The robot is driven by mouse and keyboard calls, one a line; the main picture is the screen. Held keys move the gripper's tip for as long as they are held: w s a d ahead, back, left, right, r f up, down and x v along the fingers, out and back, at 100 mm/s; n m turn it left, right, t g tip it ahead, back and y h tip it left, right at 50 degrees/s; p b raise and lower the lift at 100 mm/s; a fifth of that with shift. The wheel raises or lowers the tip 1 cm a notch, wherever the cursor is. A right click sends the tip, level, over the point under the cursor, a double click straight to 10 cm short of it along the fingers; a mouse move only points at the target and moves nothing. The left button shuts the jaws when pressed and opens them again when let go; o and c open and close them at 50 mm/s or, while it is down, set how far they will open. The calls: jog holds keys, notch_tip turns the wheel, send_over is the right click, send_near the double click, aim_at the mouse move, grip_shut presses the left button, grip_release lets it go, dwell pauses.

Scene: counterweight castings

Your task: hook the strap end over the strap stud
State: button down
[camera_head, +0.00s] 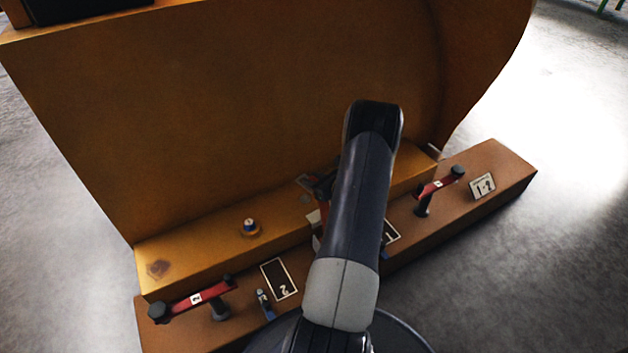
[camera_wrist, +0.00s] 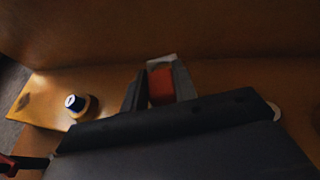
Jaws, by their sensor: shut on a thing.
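My gripper (camera_wrist: 160,82) is shut on a red piece (camera_wrist: 161,90), seen between the two dark fingers in the wrist view. This looks like part of a strap, but its end and any loop are hidden. In the head view my arm covers most of the gripper, and only a bit of red (camera_head: 321,196) and dark parts show beside it. A short stud-like knob (camera_head: 249,227) with a blue top and a brass collar stands on the yellow ledge, left of the gripper. It also shows in the wrist view (camera_wrist: 80,104), apart from the gripper. I cannot tell whether it is the strap stud.
A red bar (camera_head: 190,303) marked with a label lies at the front left between black knobs, and another (camera_head: 437,186) sits at the right. A tall yellow casting wall (camera_head: 240,120) rises behind the ledge.

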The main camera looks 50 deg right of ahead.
jog(key=shift+s, duration=0.2)
jog(key=shift+f+b, duration=0.25)
jog(key=shift+b, duration=0.25)
notch_tip(320, 180, down, 5)
jog(key=b, duration=0.4)
jog(key=shift+r, duration=0.2)
jog(key=shift+f+b, duration=0.75)
jog(key=shift+f, duration=0.65)
jog(key=c, duration=1.1)
grip_release()
jog(key=shift+o, duration=0.2)
jog(key=p+v, duration=0.4)
jog(key=v, duration=0.6)
jog(key=shift+s+r, duration=0.2)
jog(key=shift+s, duration=0.15)
